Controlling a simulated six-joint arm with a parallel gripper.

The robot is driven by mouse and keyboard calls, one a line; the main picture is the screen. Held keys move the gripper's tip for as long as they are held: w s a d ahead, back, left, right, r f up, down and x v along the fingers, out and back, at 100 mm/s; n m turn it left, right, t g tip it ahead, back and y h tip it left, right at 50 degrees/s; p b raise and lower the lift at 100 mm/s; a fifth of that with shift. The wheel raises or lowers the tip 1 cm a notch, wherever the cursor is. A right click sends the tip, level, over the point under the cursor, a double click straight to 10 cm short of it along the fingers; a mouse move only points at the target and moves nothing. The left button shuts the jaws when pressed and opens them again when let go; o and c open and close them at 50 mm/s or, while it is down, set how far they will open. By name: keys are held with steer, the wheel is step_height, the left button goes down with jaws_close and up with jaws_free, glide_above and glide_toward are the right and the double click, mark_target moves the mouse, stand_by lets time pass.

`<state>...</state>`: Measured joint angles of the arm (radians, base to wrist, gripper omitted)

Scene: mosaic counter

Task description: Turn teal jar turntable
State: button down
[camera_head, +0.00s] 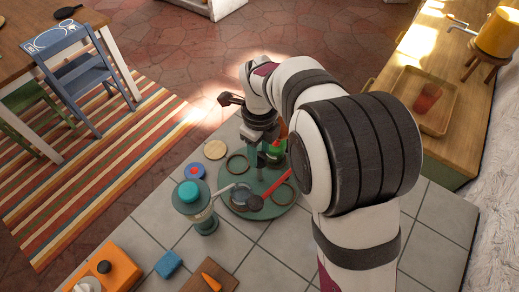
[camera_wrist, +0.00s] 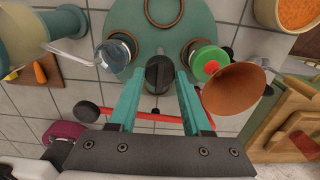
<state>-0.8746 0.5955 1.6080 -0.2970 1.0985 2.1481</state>
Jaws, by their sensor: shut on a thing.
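The teal turntable (camera_head: 271,208) lies flat on the tiled counter; its rim area also shows in the wrist view (camera_wrist: 190,15). My gripper (camera_head: 261,158) reaches down over its far part. In the wrist view, the teal fingers (camera_wrist: 158,85) are closed on a dark upright knob (camera_wrist: 158,72), which appears to rise from the turntable. A glass jar (camera_wrist: 118,48) and a jar with a green lid and red centre (camera_wrist: 208,64) stand at either side of the knob. Brown rings also lie on the turntable. Its far edge is partly hidden by my arm.
Small discs (camera_head: 194,171) lie left. Tiles nearer the front are clearer.

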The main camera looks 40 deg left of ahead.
steer(key=shift+m, duration=0.5)
stand_by(0.4)
steer(key=shift+m, duration=4)
steer(key=shift+c, duration=1.7)
jaws_free()
